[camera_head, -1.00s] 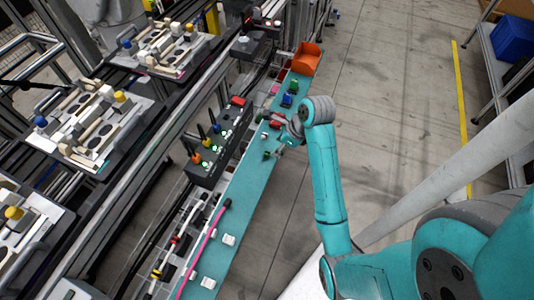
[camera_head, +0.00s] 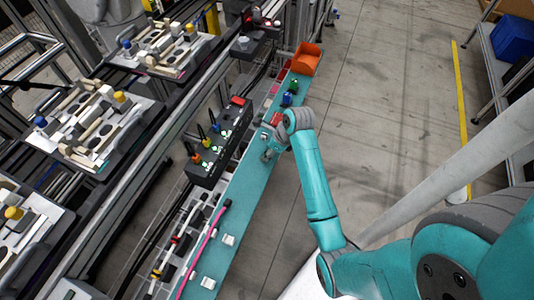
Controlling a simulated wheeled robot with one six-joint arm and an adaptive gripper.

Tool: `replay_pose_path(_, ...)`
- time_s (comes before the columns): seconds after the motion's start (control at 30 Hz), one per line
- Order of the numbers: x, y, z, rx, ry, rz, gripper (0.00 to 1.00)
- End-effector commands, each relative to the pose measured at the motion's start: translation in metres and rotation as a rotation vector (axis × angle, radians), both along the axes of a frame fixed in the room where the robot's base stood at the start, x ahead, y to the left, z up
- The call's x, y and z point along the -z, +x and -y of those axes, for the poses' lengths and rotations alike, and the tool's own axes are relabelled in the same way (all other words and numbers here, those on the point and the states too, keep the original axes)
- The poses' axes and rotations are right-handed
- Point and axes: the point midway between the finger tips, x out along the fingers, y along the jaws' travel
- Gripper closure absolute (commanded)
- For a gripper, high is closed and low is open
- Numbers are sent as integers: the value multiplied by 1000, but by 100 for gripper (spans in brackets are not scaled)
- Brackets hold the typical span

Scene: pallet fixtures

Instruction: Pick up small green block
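My gripper (camera_head: 267,157) is low over the teal shelf (camera_head: 238,200), near its middle. It is small and seen from behind, so I cannot tell whether its fingers are open or shut. The small green block that lay there earlier does not show clearly now; my gripper covers its spot. Another green block (camera_head: 294,85) stands farther up the shelf, close to a blue block (camera_head: 288,98), away from my gripper.
A red block (camera_head: 276,119) lies on the shelf just beyond my gripper. An orange bin (camera_head: 306,58) stands at the far end. A dark control box (camera_head: 218,143) with lit buttons borders the shelf on the left. A pink cable (camera_head: 205,246) and white pieces lie nearer.

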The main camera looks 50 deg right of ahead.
Motion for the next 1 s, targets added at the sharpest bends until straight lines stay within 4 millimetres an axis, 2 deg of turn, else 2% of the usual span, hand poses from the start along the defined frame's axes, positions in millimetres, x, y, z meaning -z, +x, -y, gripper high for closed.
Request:
replay_pose_path(0.13, 9, 4, -2, -1, 0, 0, 48)
replay_pose_path(0.33, 10, 4, -2, -1, 0, 0, 48)
replay_pose_path(0.37, 10, 4, -2, -1, 0, 0, 50)
replay_pose_path(0.5, 10, 4, -2, -1, 0, 0, 85)
replay_pose_path(0.53, 10, 4, -2, -1, 0, 0, 91)
replay_pose_path(0.87, 9, 4, -2, -1, 0, 0, 91)
replay_pose_path(1.0, 0, 4, -1, -1, -1, 2, 91)
